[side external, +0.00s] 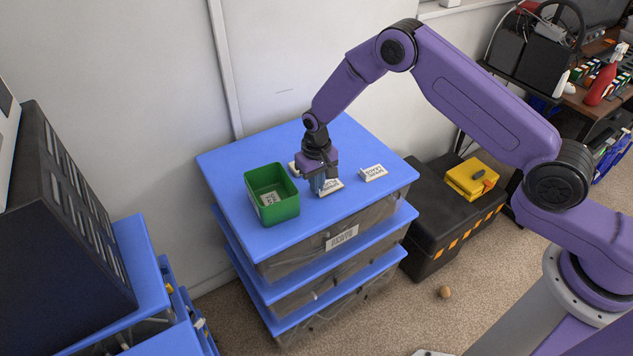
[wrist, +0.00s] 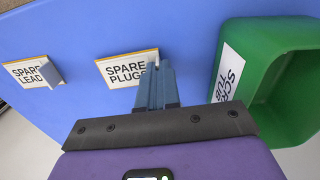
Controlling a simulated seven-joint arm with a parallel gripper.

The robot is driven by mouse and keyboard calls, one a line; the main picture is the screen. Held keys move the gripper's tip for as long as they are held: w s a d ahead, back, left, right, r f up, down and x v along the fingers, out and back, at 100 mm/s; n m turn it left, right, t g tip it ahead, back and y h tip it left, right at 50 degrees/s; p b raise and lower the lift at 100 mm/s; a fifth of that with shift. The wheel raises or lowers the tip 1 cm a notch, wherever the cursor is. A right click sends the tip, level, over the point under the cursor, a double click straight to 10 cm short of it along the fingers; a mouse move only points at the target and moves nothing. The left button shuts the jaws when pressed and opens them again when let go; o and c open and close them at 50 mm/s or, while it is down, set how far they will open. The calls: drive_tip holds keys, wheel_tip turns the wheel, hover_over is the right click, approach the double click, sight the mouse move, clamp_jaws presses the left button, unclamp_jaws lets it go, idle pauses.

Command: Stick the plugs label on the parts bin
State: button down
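The spare plugs label (wrist: 127,70) is a white card with a yellowish edge and a small grey tab near its right end. It also shows in the side view (side external: 331,187), under my gripper. My gripper (wrist: 156,72) points down at that tab, its fingers close together; whether they grip the tab is unclear. My gripper also shows in the side view (side external: 320,186). A green open bin (side external: 285,211) stands left of my gripper on the blue lid, and at the right of the wrist view (wrist: 238,50). It bears a white card reading "SCR… TUB" (wrist: 228,72).
The blue lid (side external: 235,165) tops a stack of clear drawers with a white label (side external: 342,237) on its front. A spare lead label (wrist: 30,72) lies left of the plugs label in the wrist view. Another label is partly hidden behind my gripper. A black case (side external: 440,220) stands to the right.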

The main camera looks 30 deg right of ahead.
drive_tip(key=shift+f, duration=0.4)
idle(0.9)
drive_tip(key=c, duration=1.3)
unclamp_jaws()
drive_tip(key=shift+r, duration=0.1)
wheel_tip(320, 180, up, 17)
drive_tip(key=shift+r, duration=0.15)
